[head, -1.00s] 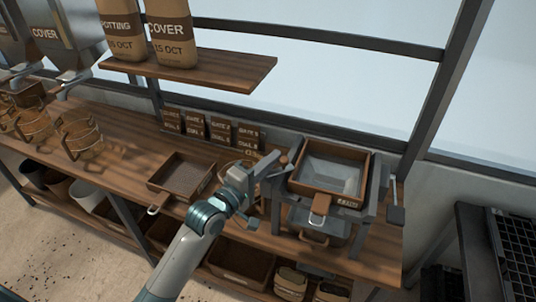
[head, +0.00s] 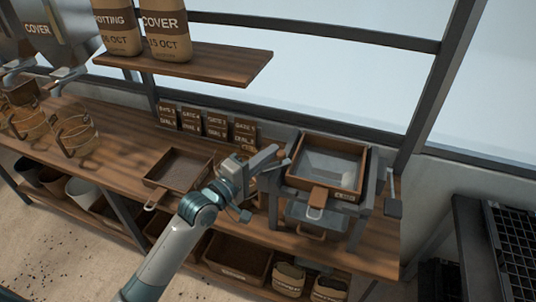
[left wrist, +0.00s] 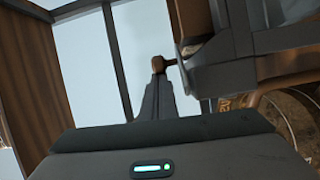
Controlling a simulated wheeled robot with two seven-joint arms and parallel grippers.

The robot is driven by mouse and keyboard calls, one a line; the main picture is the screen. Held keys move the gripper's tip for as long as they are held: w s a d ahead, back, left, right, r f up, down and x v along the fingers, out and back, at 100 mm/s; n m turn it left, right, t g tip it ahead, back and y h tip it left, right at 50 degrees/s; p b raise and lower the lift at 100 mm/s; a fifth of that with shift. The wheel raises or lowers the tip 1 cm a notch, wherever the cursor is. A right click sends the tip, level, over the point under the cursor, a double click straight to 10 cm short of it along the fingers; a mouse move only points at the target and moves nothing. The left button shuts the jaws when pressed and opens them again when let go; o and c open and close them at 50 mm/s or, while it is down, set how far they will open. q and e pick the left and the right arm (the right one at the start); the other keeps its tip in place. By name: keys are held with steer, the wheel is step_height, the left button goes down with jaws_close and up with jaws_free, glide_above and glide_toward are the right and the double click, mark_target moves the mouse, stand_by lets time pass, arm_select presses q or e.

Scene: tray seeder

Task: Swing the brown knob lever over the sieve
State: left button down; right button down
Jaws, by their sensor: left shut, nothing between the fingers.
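The sieve, a brown wooden frame (head: 315,187) with a grey inside, sits on a dark metal stand at the right of the bench in the head view. The brown knob (left wrist: 158,64) shows in the left wrist view on a short lever beside the stand, right at my fingertips. I cannot tell whether they touch it. In the head view the knob is hidden by my gripper. My left gripper (head: 268,156) is shut with nothing held, just left of the sieve; its fingers also show in the left wrist view (left wrist: 157,88). My right gripper is not in view.
A shallow brown tray (head: 150,183) lies on the bench left of my gripper. Several small labelled packets (head: 217,126) stand along the back. A grey-handled lever (head: 393,207) is at the sieve stand's right side. A shelf with bags (head: 190,65) overhangs the bench.

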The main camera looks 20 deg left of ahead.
arm_select(q)
steer(key=shift+m+h+b, duration=0.3)
steer(key=shift+h, duration=0.1)
steer(key=shift+f+m+g+h+b, duration=0.1)
steer(key=shift+m+g+h+b, duration=0.4)
steer(key=shift+m+g+h, duration=0.15)
steer(key=shift+d+g+h, duration=0.2)
steer(key=shift+g+h, duration=0.05)
steer(key=shift+h, duration=0.2)
steer(key=shift+s+d, duration=0.1)
steer(key=shift+d+r+p, duration=0.1)
steer(key=shift+r+p, duration=0.1)
steer(key=shift+p, duration=0.15)
steer(key=shift+s+p, duration=0.1)
steer(key=shift+p, duration=0.35)
steer(key=shift+d+f, duration=0.1)
